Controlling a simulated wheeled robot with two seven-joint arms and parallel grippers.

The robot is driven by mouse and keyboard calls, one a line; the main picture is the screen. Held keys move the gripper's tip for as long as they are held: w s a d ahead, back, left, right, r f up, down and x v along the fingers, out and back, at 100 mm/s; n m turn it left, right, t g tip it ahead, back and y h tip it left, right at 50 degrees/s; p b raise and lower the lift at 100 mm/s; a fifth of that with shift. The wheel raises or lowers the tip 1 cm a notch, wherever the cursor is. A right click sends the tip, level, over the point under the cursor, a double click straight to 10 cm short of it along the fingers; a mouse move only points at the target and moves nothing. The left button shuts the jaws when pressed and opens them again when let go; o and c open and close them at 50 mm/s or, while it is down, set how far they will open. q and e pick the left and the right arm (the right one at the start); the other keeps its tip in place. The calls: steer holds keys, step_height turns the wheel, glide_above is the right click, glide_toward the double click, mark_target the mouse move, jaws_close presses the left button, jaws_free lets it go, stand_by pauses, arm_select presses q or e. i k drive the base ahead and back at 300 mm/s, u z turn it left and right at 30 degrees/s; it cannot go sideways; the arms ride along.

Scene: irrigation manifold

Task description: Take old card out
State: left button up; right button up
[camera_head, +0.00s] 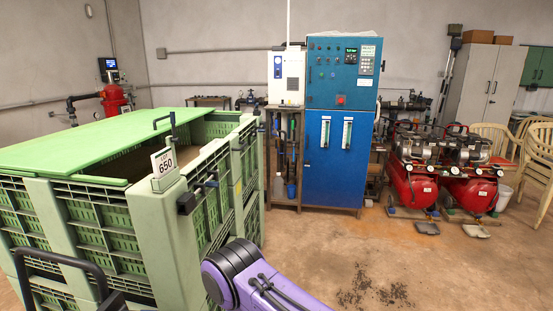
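A white card (164,162) reading "LOT 650" stands at the near top corner of a large green slatted crate (175,238), on the left in the head view. The card is slightly tilted and faces me. Whether a holder grips its lower edge is too small to tell. A purple arm link of mine (235,270) with a black joint shows at the bottom centre, in front of the crate and below the card. I can make out neither gripper's fingertips in this view, and no gripper is seen touching the card.
A green lid panel (80,146) covers the crate's left part; its right part is open. Dark fittings (186,203) stick out near the card. A blue control cabinet (338,150) stands behind, with red compressors (413,187) to its right. The floor at right front is mostly clear.

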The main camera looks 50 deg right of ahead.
mark_target(162, 164)
steer(key=z, duration=0.8)
steer(key=i, duration=0.45)
